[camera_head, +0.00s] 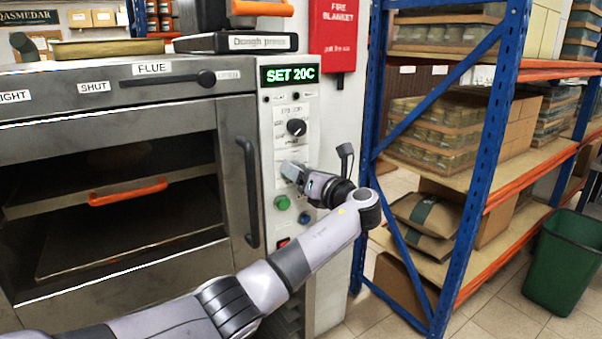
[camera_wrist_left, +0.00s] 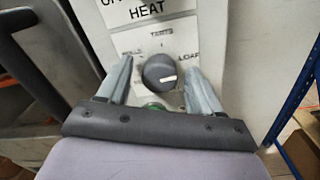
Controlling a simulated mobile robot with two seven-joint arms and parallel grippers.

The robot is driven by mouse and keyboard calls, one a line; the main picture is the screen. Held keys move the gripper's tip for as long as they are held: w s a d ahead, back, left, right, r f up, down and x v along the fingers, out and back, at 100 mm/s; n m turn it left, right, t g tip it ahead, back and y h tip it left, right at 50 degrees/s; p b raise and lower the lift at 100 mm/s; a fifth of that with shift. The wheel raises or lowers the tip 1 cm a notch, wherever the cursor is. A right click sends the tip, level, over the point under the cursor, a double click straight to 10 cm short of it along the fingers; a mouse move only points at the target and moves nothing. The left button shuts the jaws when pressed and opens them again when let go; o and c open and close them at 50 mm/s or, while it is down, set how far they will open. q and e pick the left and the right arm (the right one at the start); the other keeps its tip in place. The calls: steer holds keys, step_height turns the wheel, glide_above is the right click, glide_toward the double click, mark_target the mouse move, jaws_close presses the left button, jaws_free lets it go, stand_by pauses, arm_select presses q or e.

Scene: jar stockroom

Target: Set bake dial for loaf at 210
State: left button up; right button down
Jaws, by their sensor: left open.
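The oven's control panel (camera_head: 266,105) has a green-lit display (camera_head: 289,74) reading SET 20C. In the left wrist view, a round dark dial (camera_wrist_left: 159,72) sits under a plate ending in HEAT. Small labels stand around it: LOAF at right, one like TARTS above, one like ROLLS at left, partly hidden. My left gripper (camera_wrist_left: 158,70) is open, one finger either side of the dial with small gaps. In the head view my left gripper (camera_head: 292,172) covers this dial. Another black dial (camera_head: 296,127) shows above it.
The oven door handle (camera_head: 248,190) stands just left of the panel. A green button (camera_head: 282,202) is below my gripper. A red fire blanket box (camera_head: 333,35) hangs above.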

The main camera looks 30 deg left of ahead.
arm_select(q)
steer(key=v, duration=0.6)
steer(key=shift+d+b, duration=0.35)
steer(key=shift+b, duration=0.05)
steer(key=shift+s, duration=0.1)
steer(key=s+d+f+n+t+h, duration=0.1)
steer(key=s+d+f+n+h, duration=0.3)
steer(key=f, duration=0.9)
steer(key=d+f+m+t+h, duration=0.15)
steer(key=f+h, duration=0.35)
steer(key=f, duration=0.7)
steer(key=s+d+f+n+h, duration=0.2)
steer(key=s+f+n+h, duration=0.15)
steer(key=s+f, duration=0.2)
steer(key=s+d+f+n+h, duration=0.2)
steer(key=s+d+f+n, duration=0.15)
steer(key=s+f, duration=0.2)
steer(key=s+d+f+n+t+h, duration=0.1)
steer(key=s+n+h, duration=0.3)
steer(key=s+n, duration=1.1)
steer(key=shift+s+d+f+h, duration=0.4)
steer(key=shift+s+f, duration=0.1)
steer(key=shift+s, duration=0.4)
